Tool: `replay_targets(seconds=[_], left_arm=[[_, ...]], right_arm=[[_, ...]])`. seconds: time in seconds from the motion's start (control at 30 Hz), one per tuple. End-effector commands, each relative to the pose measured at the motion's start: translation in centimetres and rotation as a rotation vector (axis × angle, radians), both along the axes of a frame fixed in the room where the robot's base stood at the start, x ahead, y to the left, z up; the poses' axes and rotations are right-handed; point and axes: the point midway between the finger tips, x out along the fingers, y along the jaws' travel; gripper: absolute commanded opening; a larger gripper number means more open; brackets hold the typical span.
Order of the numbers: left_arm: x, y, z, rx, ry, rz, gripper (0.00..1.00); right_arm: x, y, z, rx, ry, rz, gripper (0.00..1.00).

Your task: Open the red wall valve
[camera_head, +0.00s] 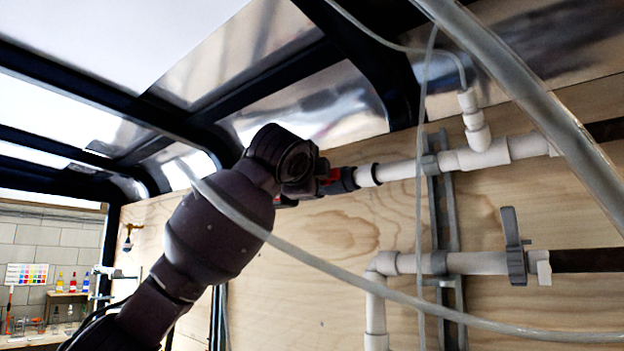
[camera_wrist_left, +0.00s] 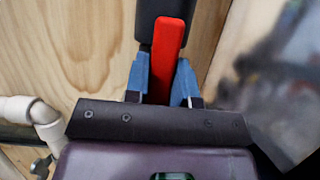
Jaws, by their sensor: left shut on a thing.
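The red valve handle (camera_wrist_left: 168,52) stands upright in the left wrist view, between the two blue fingers of my left gripper (camera_wrist_left: 161,82). The gripper is shut on it. A dark valve body or pipe fitting (camera_wrist_left: 165,20) shows behind the handle. In the head view my left arm comes in from the lower left and reaches up to the wall pipe. Only small bits of the red valve (camera_head: 331,175) show there, beside the dark fitting on the upper white pipe; my wrist hides the rest. My right gripper is in neither view.
The upper white pipe (camera_head: 402,169) runs right along the plywood wall (camera_head: 310,240). A lower pipe (camera_head: 470,263) carries a grey lever (camera_head: 514,247). Clear hoses (camera_head: 400,297) cross in front of the arm and wall. Shelves with small coloured bottles (camera_head: 72,283) stand far left.

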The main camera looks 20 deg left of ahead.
Motion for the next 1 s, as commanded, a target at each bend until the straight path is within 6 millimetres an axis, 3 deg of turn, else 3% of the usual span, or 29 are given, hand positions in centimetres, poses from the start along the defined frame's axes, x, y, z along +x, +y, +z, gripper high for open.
replay_targets(seconds=[0.1,0.13,0.3,0.67,1.0], left_arm=[[0.0,-0.1,-0.1,0.008,0.000,-0.001,0.00],[0.0,-0.1,-0.1,0.009,0.000,-0.001,0.25],[0.0,-0.1,-0.1,0.006,0.000,0.000,0.49],[-0.6,0.0,0.0,0.003,-0.002,0.000,0.49],[-6.0,-0.3,-0.2,0.004,-0.004,-0.001,0.49]], right_arm=[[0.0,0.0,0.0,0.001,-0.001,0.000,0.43],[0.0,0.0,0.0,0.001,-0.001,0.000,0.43],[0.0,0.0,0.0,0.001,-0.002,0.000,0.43],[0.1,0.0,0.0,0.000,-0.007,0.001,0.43],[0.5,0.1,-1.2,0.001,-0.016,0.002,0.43]])
